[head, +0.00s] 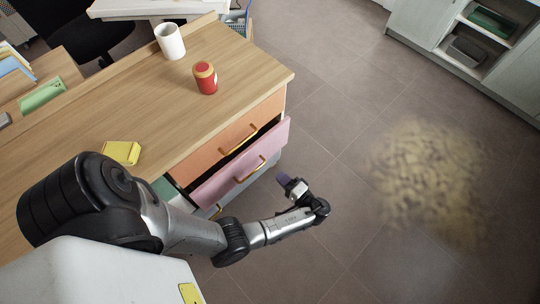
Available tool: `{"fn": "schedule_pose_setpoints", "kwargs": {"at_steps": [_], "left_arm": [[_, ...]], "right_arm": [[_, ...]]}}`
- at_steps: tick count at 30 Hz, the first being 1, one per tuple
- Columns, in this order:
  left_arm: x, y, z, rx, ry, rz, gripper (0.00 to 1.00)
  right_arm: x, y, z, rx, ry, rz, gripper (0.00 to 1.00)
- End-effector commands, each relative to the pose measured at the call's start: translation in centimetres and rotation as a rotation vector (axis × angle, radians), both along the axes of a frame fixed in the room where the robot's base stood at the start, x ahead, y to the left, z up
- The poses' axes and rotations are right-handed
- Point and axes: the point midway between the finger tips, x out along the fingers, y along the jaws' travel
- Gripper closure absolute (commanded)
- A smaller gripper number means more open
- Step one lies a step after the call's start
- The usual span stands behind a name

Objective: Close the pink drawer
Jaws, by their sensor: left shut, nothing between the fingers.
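The pink drawer (233,172) stands partly open under the orange drawer (229,139) of the wooden desk. My left gripper (286,181) is shut and empty. In the head view it appears just right of the pink front and below its right end, over the floor; I see no contact with the drawer. My right gripper is not in view.
A red jar (205,78), a white mug (170,41) and a yellow pad (121,152) are on the desk top (150,95). A blurred tan patch (429,178) shows over the floor. An open-shelf cabinet (470,40) stands at upper right. The floor between is clear.

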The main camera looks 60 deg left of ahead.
Motion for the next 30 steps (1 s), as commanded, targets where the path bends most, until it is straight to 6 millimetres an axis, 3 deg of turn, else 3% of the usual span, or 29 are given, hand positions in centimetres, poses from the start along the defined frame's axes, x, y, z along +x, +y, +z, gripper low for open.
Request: {"fn": "schedule_pose_setpoints", "kwargs": {"at_steps": [18,30], "left_arm": [[-2.2,10.3,-0.3,0.0,0.004,-0.001,1.0],[-2.7,12.9,-0.1,-0.002,0.005,-0.002,1.0]], "right_arm": [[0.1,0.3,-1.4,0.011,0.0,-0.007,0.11],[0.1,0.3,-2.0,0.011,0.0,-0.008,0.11]]}}
